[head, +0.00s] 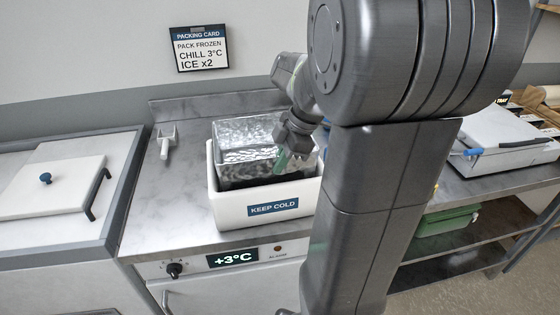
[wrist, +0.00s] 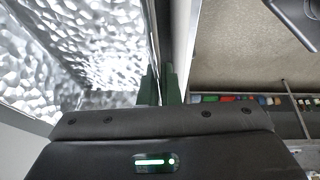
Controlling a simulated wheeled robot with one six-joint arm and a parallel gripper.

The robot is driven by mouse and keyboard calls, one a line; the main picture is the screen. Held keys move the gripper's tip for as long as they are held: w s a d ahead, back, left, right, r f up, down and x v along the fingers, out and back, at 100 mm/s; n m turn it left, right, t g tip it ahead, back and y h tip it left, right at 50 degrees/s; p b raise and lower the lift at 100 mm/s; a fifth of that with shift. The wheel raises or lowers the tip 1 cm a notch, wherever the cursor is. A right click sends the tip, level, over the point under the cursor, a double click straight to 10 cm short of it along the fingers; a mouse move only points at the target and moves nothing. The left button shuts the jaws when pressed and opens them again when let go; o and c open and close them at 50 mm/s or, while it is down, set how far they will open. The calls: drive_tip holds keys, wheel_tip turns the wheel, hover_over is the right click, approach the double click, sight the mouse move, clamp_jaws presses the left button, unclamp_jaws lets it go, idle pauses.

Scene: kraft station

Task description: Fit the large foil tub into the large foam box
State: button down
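The large foil tub (head: 240,135) is a shiny, crinkled silver container. It stands inside the opening of the white foam box (head: 222,213), with its upper part above the box's rim. The front wall, labelled "KEEP COLD", hides the tub's lower end, so I cannot tell whether it touches the bottom. My gripper (head: 281,160) is at the tub's right side. In the wrist view, the green fingers of my gripper (wrist: 161,85) are close together on either side of the tub wall. The tub's foil inside (wrist: 90,40) fills the left of that view.
A white scoop (head: 167,140) lies on the steel counter (head: 150,215) left of the box. A white lid with a blue knob (head: 50,185) is further left. A packing card (head: 202,49) hangs on the wall. A pale case (head: 500,135) stands on the right counter.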

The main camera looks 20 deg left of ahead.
drive_tip(key=shift+f+b, duration=0.9)
drive_tip(key=shift+f, duration=0.2)
drive_tip(key=shift+r, duration=0.5)
drive_tip(key=c, duration=1.2)
unclamp_jaws()
drive_tip(key=shift+o, duration=0.2)
drive_tip(key=shift+p, duration=0.3)
drive_tip(key=shift+r+p, duration=3)
drive_tip(key=shift+r, duration=1.5)
drive_tip(key=shift+f, duration=0.15)
drive_tip(key=shift+f+b, duration=2.45)
drive_tip(key=shift+f, duration=1)
